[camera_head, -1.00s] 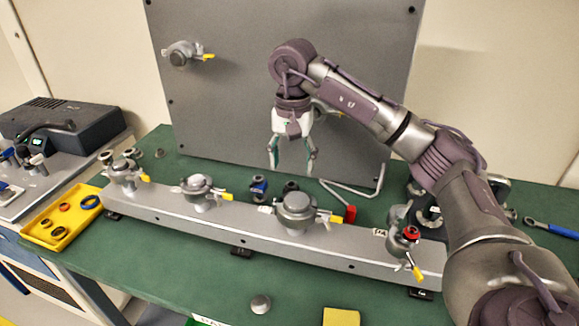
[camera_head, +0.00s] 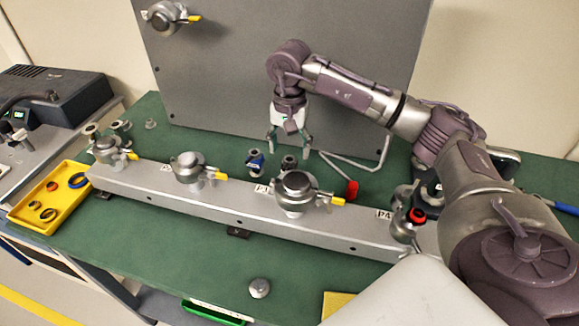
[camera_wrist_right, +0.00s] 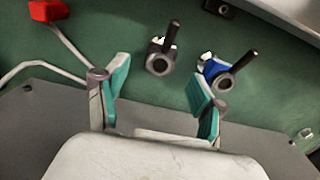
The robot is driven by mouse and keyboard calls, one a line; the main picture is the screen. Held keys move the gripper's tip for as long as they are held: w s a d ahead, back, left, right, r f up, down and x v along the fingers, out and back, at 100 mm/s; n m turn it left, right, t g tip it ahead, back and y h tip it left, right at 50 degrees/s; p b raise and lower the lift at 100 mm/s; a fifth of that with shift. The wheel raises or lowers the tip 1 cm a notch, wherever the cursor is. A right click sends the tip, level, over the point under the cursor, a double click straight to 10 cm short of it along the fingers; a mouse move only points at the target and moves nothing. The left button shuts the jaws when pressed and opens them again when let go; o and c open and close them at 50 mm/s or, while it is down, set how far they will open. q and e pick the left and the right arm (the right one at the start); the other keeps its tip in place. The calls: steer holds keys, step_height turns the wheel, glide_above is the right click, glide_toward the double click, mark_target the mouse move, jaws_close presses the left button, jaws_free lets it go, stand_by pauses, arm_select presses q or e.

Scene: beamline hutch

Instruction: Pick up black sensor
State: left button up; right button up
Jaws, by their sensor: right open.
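The black sensor (camera_head: 289,163) stands on the green bench behind the silver rail. A similar sensor with a blue band (camera_head: 255,162) stands just left of it. My right gripper (camera_head: 290,150) is open and empty, pointing down just behind and above the black sensor. In the right wrist view, the black sensor (camera_wrist_right: 160,57) with its dark stem lies ahead of the open right gripper (camera_wrist_right: 157,82), roughly between the finger lines and apart from them. The blue-banded sensor (camera_wrist_right: 220,74) is close beside the right-hand finger there. My left gripper is not in view.
The silver rail (camera_head: 240,210) carries several clamps with yellow-tipped levers. A bent rod with a red end (camera_head: 352,188) lies to the right of the sensors. A grey panel (camera_head: 225,70) stands behind. A yellow tray (camera_head: 57,178) with rings sits at left.

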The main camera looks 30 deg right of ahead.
mark_target(289, 158)
step_height(289, 158, down, 6)
steer(key=shift+f+p, duration=0.1)
steer(key=shift+p, duration=0.6)
jaws_close()
